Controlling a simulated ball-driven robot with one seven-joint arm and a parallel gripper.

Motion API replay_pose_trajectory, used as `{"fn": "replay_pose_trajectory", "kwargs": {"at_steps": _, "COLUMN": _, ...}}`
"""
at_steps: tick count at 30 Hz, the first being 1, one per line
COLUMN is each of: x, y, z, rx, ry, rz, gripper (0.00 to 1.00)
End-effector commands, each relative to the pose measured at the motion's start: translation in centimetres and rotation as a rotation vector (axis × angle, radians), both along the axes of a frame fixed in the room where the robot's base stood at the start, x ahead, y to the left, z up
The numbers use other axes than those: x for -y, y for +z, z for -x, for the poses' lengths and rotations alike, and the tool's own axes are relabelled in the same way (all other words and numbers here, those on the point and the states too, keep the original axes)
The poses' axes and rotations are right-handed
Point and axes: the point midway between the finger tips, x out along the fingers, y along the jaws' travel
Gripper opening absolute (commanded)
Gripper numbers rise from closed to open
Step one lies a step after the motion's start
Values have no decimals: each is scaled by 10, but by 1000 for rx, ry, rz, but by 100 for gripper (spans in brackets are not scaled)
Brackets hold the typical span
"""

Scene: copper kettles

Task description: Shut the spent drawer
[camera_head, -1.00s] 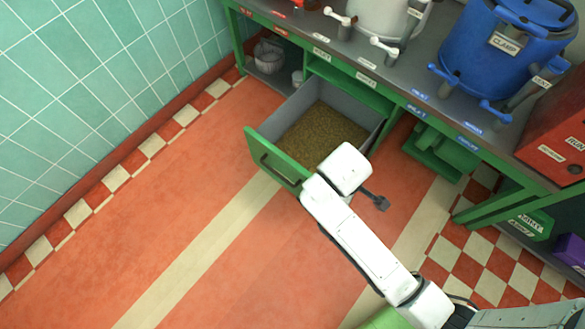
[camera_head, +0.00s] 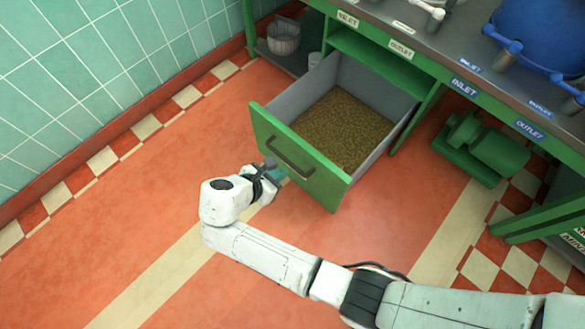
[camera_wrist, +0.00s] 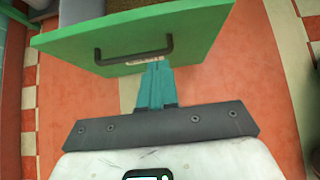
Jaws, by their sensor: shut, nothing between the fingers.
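The spent drawer (camera_head: 300,160) is pulled out of the green bench, with a green front, a dark bar handle and grey sides. Brownish grain-like material lies inside it. In the wrist view the drawer front (camera_wrist: 125,45) fills the upper left, with a pale label partly hidden behind the handle (camera_wrist: 134,52). My gripper (camera_head: 277,170) is shut and empty, just in front of the drawer front near its handle. In the wrist view its teal fingers (camera_wrist: 156,72) point at the lower edge of the front near the label; I cannot tell whether they touch it.
A green pump-like machine (camera_head: 485,150) stands on the floor under the bench, right of the drawer. A pale pot (camera_head: 283,36) sits on a low shelf left of it. The tiled wall (camera_head: 110,75) is at the left. The red floor before the drawer is clear.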

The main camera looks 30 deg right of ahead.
Motion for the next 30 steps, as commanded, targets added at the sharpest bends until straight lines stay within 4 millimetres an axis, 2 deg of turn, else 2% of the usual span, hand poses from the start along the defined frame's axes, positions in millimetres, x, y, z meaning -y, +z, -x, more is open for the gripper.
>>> {"fn": "replay_pose_trajectory", "kwargs": {"at_steps": 15, "x": 69, "y": -68, "z": -20, "rx": -1, "ry": -8, "rz": -1, "gripper": 0}}
{"fn": "replay_pose_trajectory", "kwargs": {"at_steps": 22, "x": 97, "y": -64, "z": -30, "rx": 2, "ry": -7, "rz": -3, "gripper": 0}}
{"fn": "replay_pose_trajectory", "kwargs": {"at_steps": 30, "x": 105, "y": -62, "z": -33, "rx": 1, "ry": -5, "rz": -1, "gripper": 0}}
